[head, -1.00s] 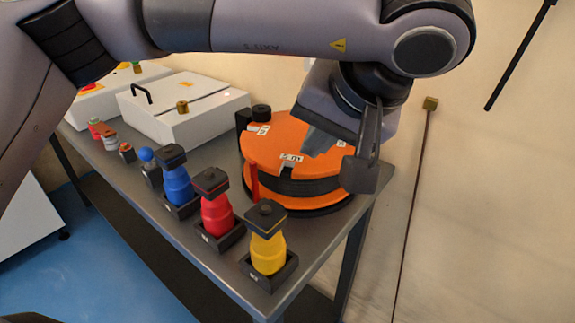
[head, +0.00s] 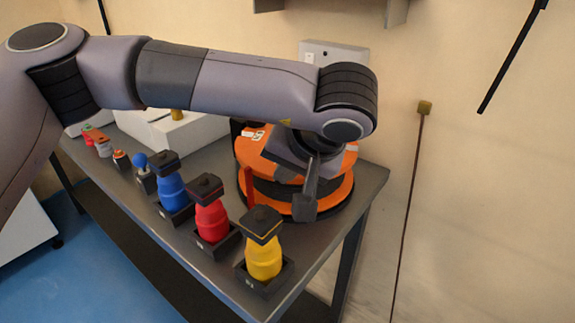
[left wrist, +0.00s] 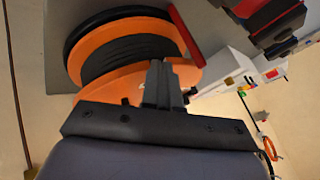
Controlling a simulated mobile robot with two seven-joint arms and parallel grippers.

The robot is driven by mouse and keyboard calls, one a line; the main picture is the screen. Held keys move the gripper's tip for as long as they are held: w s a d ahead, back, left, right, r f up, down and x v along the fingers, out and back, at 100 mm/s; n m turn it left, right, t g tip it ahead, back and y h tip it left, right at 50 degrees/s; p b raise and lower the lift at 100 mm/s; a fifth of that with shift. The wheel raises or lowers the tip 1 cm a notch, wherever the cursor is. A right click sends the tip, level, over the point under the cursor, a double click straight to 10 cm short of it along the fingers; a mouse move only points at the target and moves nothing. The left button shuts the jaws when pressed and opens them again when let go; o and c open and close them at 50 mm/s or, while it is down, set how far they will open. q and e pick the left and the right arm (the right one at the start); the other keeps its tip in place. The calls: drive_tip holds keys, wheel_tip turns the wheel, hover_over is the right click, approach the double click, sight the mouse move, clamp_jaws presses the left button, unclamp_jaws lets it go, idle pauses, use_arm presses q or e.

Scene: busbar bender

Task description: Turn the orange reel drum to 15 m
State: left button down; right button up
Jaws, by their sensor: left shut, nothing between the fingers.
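The orange reel drum (head: 247,147) stands at the right end of the grey bench, with a black band around its middle and white labels on its top. My left gripper (head: 304,208) is shut and empty, pointing down at the front right side of the drum in the head view. In the left wrist view its closed fingers (left wrist: 160,72) overlap the edge of the drum (left wrist: 108,82); I cannot tell whether they touch it. A red upright pointer (head: 250,188) stands at the drum's front left. My arm hides much of the drum's top and its labels. My right gripper is not in view.
Yellow (head: 263,260), red (head: 212,220) and blue (head: 172,190) bottle-shaped pieces stand in black holders along the bench's front edge. A white box (head: 185,132) is behind them. The grey bench (head: 345,215) has a little free surface right of the drum.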

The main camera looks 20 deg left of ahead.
sight(265, 171)
use_arm(q)
drive_tip(key=a+m+t+h, duration=0.1)
drive_tip(key=a+m, duration=0.1)
drive_tip(key=m, duration=0.1)
drive_tip(key=shift+s+b, duration=0.1)
drive_tip(key=shift+b, duration=0.2)
drive_tip(key=shift+a+r+m+t+h, duration=0.1)
drive_tip(key=shift+a+m+t+h, duration=0.25)
drive_tip(key=shift+m+h, duration=0.4)
drive_tip(key=shift+a+m+t+h, duration=0.25)
drive_tip(key=shift+a+m+h, duration=0.2)
drive_tip(key=shift+m, duration=0.5)
drive_tip(key=shift+d+r, duration=0.1)
